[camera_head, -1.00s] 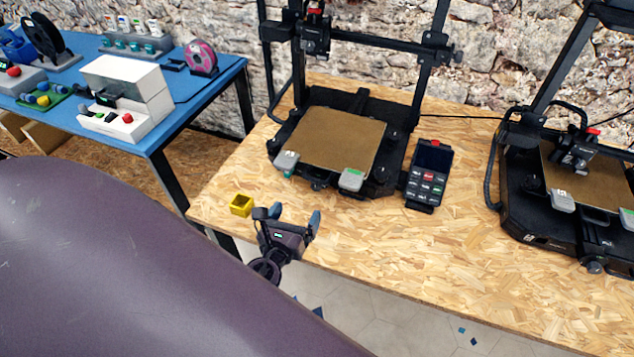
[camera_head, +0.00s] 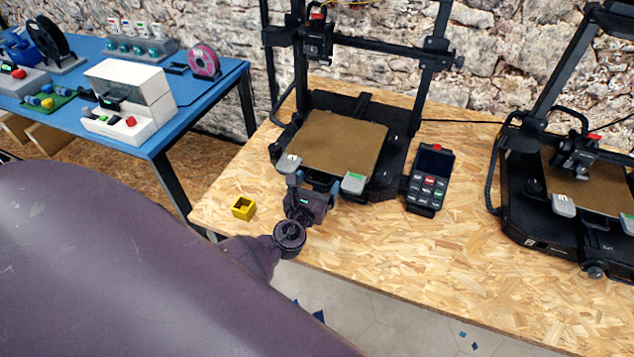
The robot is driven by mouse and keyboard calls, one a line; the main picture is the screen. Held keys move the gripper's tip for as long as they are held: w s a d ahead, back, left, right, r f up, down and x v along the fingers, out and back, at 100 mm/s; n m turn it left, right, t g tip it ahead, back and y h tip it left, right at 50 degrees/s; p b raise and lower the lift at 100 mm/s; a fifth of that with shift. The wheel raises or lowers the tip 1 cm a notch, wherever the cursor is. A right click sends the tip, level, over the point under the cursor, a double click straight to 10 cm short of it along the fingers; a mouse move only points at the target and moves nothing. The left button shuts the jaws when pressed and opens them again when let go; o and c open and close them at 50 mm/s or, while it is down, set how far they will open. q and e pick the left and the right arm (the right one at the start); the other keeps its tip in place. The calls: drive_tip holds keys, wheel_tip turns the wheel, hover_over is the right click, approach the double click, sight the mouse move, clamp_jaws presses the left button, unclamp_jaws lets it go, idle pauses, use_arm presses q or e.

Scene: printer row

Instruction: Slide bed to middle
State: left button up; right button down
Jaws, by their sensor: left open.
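The brown print bed (camera_head: 338,143) lies in the black frame of the nearer 3D printer (camera_head: 395,165), with a grey clip (camera_head: 288,163) at its front left corner and a grey-and-green clip (camera_head: 353,183) at its front right. My left gripper (camera_head: 315,183) is open at the bed's front edge, between the two clips. Its two fingers point toward the printer, and nothing shows between them. I cannot tell whether the fingers touch the bed or the printer's front. My right gripper is out of view.
A small yellow box (camera_head: 243,208) sits left of my left gripper. A black keypad with a screen (camera_head: 429,178) lies right of the printer. A second printer (camera_head: 575,190) stands at the right. The wooden table's (camera_head: 420,255) front part is clear.

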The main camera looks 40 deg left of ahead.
sight(323, 171)
use_arm(q)
drive_tip(key=shift+w, duration=0.25)
drive_tip(key=c, duration=1)
drive_tip(key=shift+x, duration=1.85)
drive_tip(key=o, duration=1)
drive_tip(key=shift+b+v, duration=0.35)
drive_tip(key=shift+v, duration=5.1)
